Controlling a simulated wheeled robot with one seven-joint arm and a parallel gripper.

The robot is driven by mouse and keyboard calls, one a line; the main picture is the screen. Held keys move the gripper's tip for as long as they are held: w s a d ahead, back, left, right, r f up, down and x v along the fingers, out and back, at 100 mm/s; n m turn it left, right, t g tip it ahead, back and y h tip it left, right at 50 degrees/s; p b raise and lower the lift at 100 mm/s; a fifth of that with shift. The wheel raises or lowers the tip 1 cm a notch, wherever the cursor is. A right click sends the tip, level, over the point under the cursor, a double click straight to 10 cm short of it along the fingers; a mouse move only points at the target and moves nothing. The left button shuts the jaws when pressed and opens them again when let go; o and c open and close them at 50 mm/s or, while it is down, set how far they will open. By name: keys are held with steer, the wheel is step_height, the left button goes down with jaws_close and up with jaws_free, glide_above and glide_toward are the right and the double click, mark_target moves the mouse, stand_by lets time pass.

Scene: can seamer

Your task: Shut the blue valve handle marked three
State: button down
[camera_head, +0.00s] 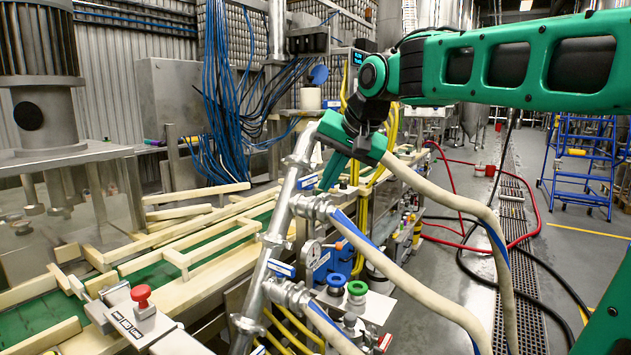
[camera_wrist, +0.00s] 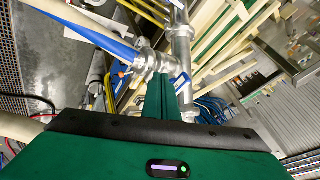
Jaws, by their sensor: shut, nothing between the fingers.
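A slanted steel pipe (camera_head: 272,237) carries side branches with pale hoses. Small blue handle-like pieces with pale labels sit along it: an upper one (camera_head: 307,182) and a lower one (camera_head: 281,268). I cannot read any number, so I cannot tell which is marked three. My gripper (camera_head: 326,186) is shut and empty, pointing down beside the upper part of the pipe. In the wrist view my shut fingers (camera_wrist: 160,82) end close to a branch clamp, with a blue piece (camera_wrist: 181,80) just to their right. I cannot tell whether they touch. My gripper hides part of the upper pipe.
Pale hoses (camera_head: 405,283) with blue stripes hang right of the pipe. A conveyor with wooden rails (camera_head: 205,240) lies to the left. A red button (camera_head: 141,295) and green knob (camera_head: 357,288) stand low in front. Open floor (camera_head: 580,265) lies to the right.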

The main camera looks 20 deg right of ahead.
steer(key=a+v, duration=0.1)
steer(key=v, duration=0.9)
steer(key=s+d+f+g, duration=0.1)
steer(key=s+d+f, duration=0.2)
steer(key=f, duration=0.3)
steer(key=s+d+f+g+h, duration=0.1)
steer(key=s+d+f, duration=0.1)
steer(key=s+f, duration=0.3)
steer(key=s+d+f+g, duration=0.2)
steer(key=d+f, duration=0.1)
steer(key=f, duration=0.4)
steer(key=s+d+f+g, duration=0.3)
steer(key=s+f, duration=1.2)
steer(key=s, duration=0.1)
steer(key=shift+f+n, duration=0.3)
steer(key=shift+f, duration=0.05)
steer(key=shift+w+f, duration=0.2)
steer(key=shift+w, duration=0.35)
